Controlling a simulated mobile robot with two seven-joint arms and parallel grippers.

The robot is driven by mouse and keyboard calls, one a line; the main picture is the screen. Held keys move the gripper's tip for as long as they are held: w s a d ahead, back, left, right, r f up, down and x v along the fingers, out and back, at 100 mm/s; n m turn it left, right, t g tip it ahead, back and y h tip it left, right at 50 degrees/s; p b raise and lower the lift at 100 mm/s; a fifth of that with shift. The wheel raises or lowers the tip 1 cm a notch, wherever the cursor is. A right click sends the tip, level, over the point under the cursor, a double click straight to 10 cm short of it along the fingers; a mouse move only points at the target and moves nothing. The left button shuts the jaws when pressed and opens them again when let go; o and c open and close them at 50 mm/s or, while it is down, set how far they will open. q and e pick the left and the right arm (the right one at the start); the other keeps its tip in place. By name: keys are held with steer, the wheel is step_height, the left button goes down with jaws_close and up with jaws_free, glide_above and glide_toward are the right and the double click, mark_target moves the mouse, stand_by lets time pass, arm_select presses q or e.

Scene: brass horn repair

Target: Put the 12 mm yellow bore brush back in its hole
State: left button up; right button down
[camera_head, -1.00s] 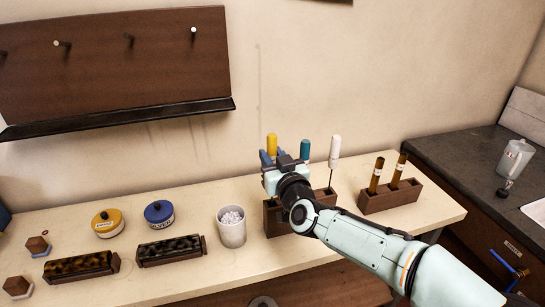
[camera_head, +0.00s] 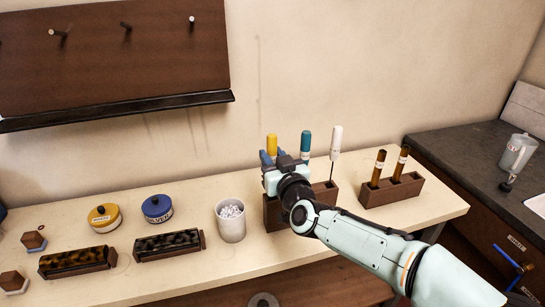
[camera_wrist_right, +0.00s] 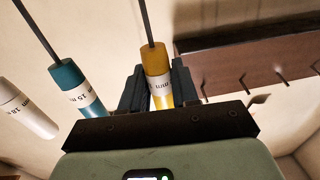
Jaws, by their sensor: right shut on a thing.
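The yellow bore brush (camera_head: 271,144) stands roughly upright above the left part of the dark wooden rack (camera_head: 276,219). My right gripper (camera_head: 273,158) is shut on its yellow handle. In the right wrist view the yellow handle (camera_wrist_right: 157,76) sits between the two dark fingers (camera_wrist_right: 157,88), with its thin rod running on beyond; its label is only partly readable. The brush's lower end and its hole are hidden in the head view behind my gripper and wrist. I cannot tell whether the tip is in the hole. My left gripper is not in view.
A teal-handled brush (camera_head: 305,143) and a white-handled brush (camera_head: 335,141) stand close to the right. A white cup (camera_head: 231,223) stands just left of the rack. A second rack (camera_head: 407,192) with two amber tubes is at right. The wall is behind.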

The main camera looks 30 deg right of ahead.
steer(key=shift+f, duration=0.15)
steer(key=c, duration=0.8)
jaws_free()
steer(key=s, duration=0.4)
steer(key=s+a, duration=0.1)
steer(key=s, duration=0.4)
steer(key=s+a, duration=0.1)
steer(key=s, duration=0.3)
steer(key=shift+s+a, duration=0.1)
steer(key=shift+s, duration=0.05)
